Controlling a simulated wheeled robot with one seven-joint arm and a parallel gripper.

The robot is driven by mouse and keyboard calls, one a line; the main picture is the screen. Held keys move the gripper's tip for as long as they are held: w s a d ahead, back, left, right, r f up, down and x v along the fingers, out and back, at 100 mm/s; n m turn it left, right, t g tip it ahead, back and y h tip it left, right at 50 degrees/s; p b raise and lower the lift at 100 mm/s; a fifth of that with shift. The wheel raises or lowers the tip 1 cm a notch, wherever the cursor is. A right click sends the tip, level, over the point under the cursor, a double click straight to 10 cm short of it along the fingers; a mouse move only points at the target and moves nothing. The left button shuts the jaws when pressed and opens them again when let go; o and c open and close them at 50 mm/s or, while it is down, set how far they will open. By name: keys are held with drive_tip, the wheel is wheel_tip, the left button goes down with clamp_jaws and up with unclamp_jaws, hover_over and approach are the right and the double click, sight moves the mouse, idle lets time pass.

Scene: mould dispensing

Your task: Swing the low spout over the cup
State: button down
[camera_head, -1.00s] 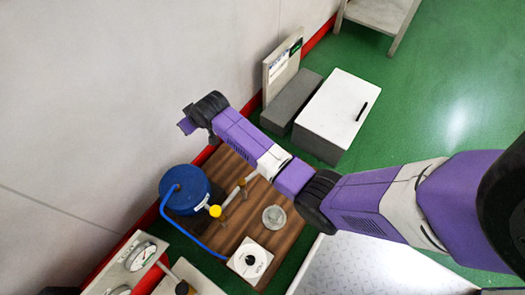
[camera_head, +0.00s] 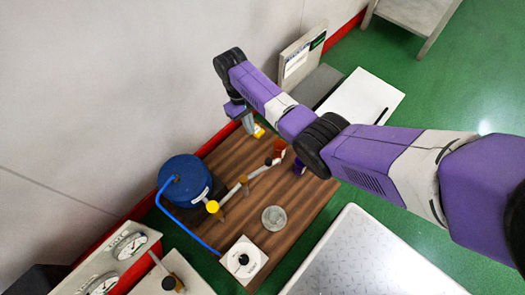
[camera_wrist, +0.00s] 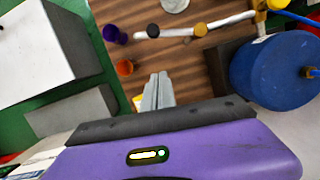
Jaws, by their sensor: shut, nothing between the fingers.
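A pale spout pipe (camera_head: 233,190) runs from a yellow knob (camera_head: 212,206) by the blue drum to a dark-tipped end (camera_head: 268,162). It also shows in the wrist view (camera_wrist: 178,31). I cannot tell its height. A round, grey, glassy vessel (camera_head: 274,218), likely the cup, stands on the wooden board to the right of the pipe, apart from its end. Its edge shows at the top of the wrist view (camera_wrist: 175,4). My gripper (camera_wrist: 160,78) is shut and empty, beyond the pipe's dark end, near the wall, touching neither pipe nor cup.
The blue drum (camera_head: 184,180) with a blue hose stands left on the wooden board (camera_head: 240,222). Small orange (camera_head: 280,148) and purple (camera_head: 299,165) items lie near the dark end. A yellow item (camera_head: 258,131) is beside my gripper. A white dial box (camera_head: 244,260) sits in front.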

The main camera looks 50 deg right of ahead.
drive_tip(key=b, duration=0.5)
hover_over(261, 170)
drive_tip(key=w+d, duration=0.3)
drive_tip(key=d, duration=0.1)
drive_tip(key=w+x, duration=0.2)
drive_tip(key=x, duration=0.7)
drive_tip(key=shift+f, duration=0.6)
drive_tip(key=shift+s+r+p, duration=0.1)
drive_tip(key=shift+s+p, duration=0.05)
drive_tip(key=shift+p, duration=0.3)
